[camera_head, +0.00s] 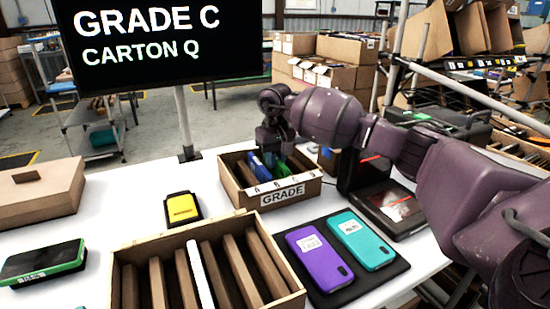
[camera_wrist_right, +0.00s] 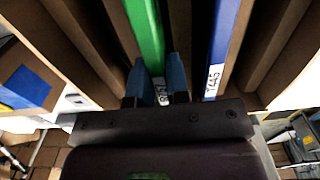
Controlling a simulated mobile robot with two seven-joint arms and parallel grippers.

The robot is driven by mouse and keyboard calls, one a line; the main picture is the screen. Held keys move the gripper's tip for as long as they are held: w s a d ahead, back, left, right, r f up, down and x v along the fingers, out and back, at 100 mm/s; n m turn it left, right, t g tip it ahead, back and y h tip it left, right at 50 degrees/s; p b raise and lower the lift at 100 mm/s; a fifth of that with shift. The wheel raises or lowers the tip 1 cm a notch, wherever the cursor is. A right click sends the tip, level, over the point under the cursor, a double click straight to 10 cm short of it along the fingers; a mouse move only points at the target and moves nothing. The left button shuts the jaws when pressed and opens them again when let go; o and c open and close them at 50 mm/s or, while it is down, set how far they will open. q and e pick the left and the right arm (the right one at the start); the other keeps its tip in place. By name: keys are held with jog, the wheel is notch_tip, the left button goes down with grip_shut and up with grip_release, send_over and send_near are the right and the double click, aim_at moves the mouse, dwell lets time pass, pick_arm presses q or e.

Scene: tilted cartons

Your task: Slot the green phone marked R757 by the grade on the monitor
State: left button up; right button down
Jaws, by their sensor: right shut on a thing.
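The monitor (camera_head: 150,45) reads GRADE C, CARTON Q. My right gripper (camera_head: 270,142) is over the small carton (camera_head: 235,190) labelled GRADE, with slot letters along its front edge. In the wrist view the right gripper (camera_wrist_right: 157,85) is shut on a green phone (camera_wrist_right: 146,30), whose white label is partly covered. The green phone (camera_head: 281,168) stands on edge among the dividers, seemingly near the C mark. A blue phone (camera_wrist_right: 220,40) with a T445 label stands one divider away; it also shows in the head view (camera_head: 256,165). The green phone's depth is unclear. My left gripper is out of view.
A larger divided carton (camera_head: 130,250) with one white item stands in front. Purple (camera_head: 318,258) and teal (camera_head: 362,240) phones lie on a black mat. A yellow-faced device (camera_head: 182,208), a green-edged device (camera_head: 45,263) and a closed brown box (camera_head: 40,195) are on the left.

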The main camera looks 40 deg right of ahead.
jog(key=shift+f, duration=0.25)
dwell(0.8)
dwell(0.4)
jog(key=c, duration=1)
grip_release()
notch_tip(320, 180, up, 9)
jog(key=shift+r, duration=0.1)
jog(key=shift+r+p, duration=0.3)
jog(key=shift+r, duration=0.5)
jog(key=shift+r+p, duration=0.45)
jog(key=shift+r, duration=3.05)
